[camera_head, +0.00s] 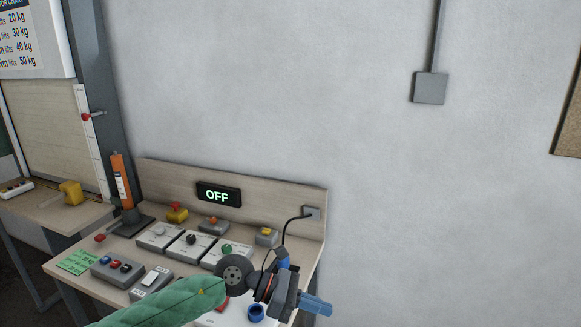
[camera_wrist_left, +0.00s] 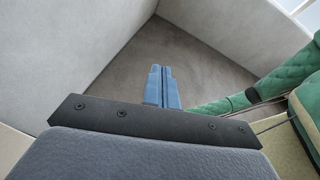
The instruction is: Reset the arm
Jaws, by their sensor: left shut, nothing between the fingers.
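My left gripper (camera_head: 316,305) reaches in from the bottom left in the head view, on a green-sleeved arm. Its blue fingers point right, beyond the right end of the workbench. In the left wrist view the two blue fingers (camera_wrist_left: 162,88) lie side by side, shut and empty, with grey floor beyond them. My right gripper does not show in the head view. The wrist of my left arm hides part of the bench's front right corner.
The wooden workbench (camera_head: 90,245) carries several switch boxes, an orange cylinder (camera_head: 122,180) on a stand and a sign reading OFF (camera_head: 218,194). A black cable runs to a wall socket box (camera_head: 312,213) on the backboard. The space right of the bench is clear.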

